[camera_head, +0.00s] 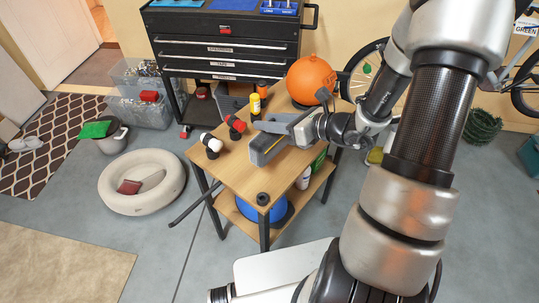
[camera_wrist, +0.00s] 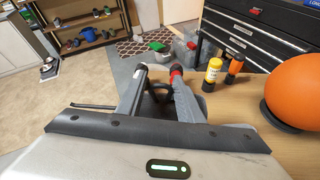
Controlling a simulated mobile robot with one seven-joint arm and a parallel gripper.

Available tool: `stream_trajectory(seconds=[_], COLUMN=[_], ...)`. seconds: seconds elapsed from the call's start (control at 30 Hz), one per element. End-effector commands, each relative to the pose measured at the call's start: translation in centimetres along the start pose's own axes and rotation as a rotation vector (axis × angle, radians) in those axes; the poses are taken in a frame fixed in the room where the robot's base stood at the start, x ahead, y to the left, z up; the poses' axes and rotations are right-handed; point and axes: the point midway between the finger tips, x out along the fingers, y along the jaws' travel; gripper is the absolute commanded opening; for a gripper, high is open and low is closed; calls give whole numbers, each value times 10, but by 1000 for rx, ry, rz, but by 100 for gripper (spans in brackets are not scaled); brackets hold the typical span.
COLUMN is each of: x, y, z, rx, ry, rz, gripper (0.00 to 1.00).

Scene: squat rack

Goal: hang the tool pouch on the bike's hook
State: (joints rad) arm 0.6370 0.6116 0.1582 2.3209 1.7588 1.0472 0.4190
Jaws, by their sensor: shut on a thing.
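My gripper (camera_head: 258,136) is just above the wooden cart top, its fingers pointing left in the head view. In the wrist view a dark thing with a loop (camera_wrist: 158,94) shows between the fingers; it appears to be the tool pouch. The gripper is shut on it, and the fingers hide most of it. I cannot tell whether it touches the cart top. The bike (camera_head: 520,92) stands at the right by the back wall, partly behind my arm. I cannot make out its hook.
The wooden cart (camera_head: 228,180) carries an orange ball (camera_head: 311,79), a yellow bottle (camera_head: 255,104) and red, white and black objects near the fingers. A black drawer chest (camera_head: 225,47) stands behind. A white round cushion (camera_head: 112,188) lies at left. A green coil (camera_head: 483,127) is near the bike.

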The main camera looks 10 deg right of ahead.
Motion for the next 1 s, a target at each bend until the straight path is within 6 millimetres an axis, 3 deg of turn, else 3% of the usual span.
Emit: stream_trajectory(seconds=[0.5, 1.0], x=[-10, -10], y=[5, 5], z=[25, 25], rx=[0, 0], ry=[-1, -1], rz=[0, 0], gripper=[14, 14])
